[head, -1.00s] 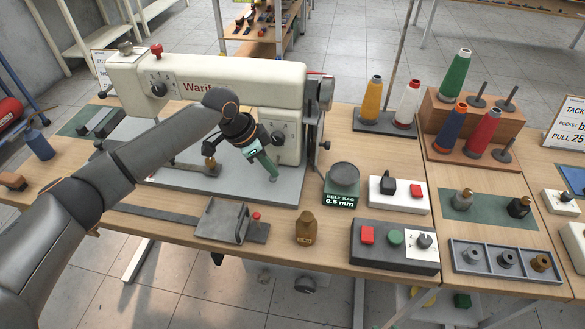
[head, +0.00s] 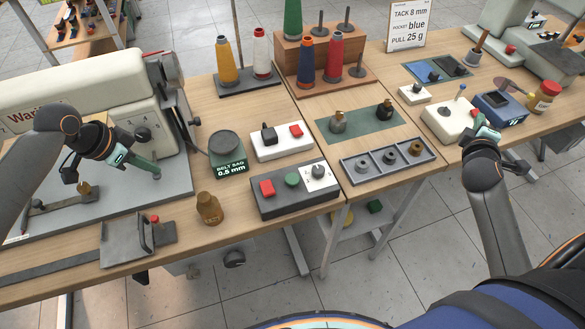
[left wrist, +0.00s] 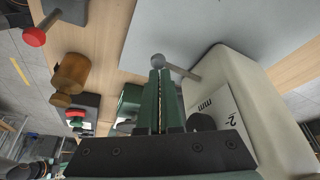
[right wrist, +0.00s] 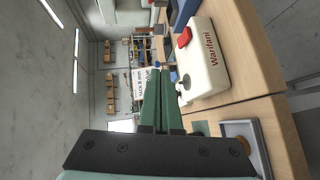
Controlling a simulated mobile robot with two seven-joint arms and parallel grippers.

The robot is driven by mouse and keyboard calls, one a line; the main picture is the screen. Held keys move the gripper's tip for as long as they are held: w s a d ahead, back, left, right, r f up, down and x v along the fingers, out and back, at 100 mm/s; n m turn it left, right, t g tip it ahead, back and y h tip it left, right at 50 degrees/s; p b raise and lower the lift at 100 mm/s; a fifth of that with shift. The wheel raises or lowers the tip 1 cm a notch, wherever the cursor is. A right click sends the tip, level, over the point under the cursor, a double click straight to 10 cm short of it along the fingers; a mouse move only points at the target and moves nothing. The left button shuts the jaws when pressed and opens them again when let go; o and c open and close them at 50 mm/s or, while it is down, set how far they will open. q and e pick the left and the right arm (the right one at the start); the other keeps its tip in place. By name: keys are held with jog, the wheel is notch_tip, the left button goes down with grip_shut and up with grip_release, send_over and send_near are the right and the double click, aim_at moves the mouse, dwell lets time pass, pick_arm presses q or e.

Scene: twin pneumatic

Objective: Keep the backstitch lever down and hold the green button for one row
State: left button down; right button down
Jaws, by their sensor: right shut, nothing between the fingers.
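My left gripper (head: 150,172) is at the front of the sewing machine (head: 95,90). In the left wrist view its fingers (left wrist: 160,72) are close together, with their tips at a ball-ended lever (left wrist: 185,72). Whether they grip the lever or press beside it is unclear. My right gripper (head: 484,128) is shut and empty, by a white box (head: 445,122) on the right table, well away from the green button.
A brown bottle (head: 209,208) stands left of the control box. Thread cones (head: 333,58) stand at the back.

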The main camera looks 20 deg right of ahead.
jog(key=w+r+m+t, duration=0.1)
jog(key=w+r+t, duration=0.1)
jog(key=w+r, duration=0.6)
jog(key=w+a+r+y, duration=0.1)
jog(key=w+a+y, duration=0.4)
jog(key=a, duration=0.1)
jog(key=a+f+n+g+y, duration=0.25)
jog(key=a+y, duration=0.25)
jog(key=a, duration=0.5)
jog(key=a+f+n+g+y, duration=0.25)
jog(key=a+y, duration=0.25)
jog(key=a, duration=0.4)
jog(key=s+a+r+n+g+y, duration=0.3)
jog(key=s+a+n+g+y, duration=0.2)
jog(key=s+a, duration=0.4)
jog(key=shift+a+n+g+y, duration=0.3)
jog(key=shift+a+n+g, duration=0.4)
jog(key=shift+a+g, duration=0.4)
jog(key=shift+f, duration=0.15)
